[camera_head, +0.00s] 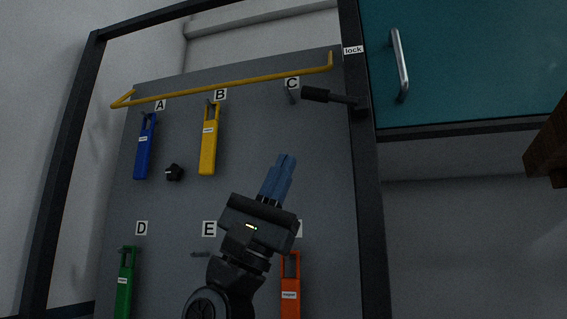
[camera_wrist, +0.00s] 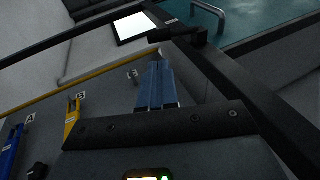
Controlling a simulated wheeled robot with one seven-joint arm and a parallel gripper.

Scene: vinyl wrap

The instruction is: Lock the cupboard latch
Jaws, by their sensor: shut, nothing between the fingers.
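The black latch lever (camera_head: 330,97) is mounted on the right post of a dark frame and points left, nearly horizontal. Its thicker grip is at the left end. A white "lock" label (camera_head: 353,50) is on the post above it. In the wrist view the latch (camera_wrist: 178,32) appears just beyond my fingertips. My gripper (camera_head: 285,160) has blue fingers, which are shut and empty. In the head view it is below and left of the latch, apart from it, in front of the grey board. In the wrist view the fingertips (camera_wrist: 157,66) point towards the latch area.
A grey board (camera_head: 255,140) holds blue (camera_head: 144,150), yellow (camera_head: 208,145), green (camera_head: 124,285) and orange (camera_head: 290,285) tags under letter labels. A yellow bar (camera_head: 230,84) crosses above. A teal cupboard door (camera_head: 470,65) with a metal handle (camera_head: 400,65) is at upper right.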

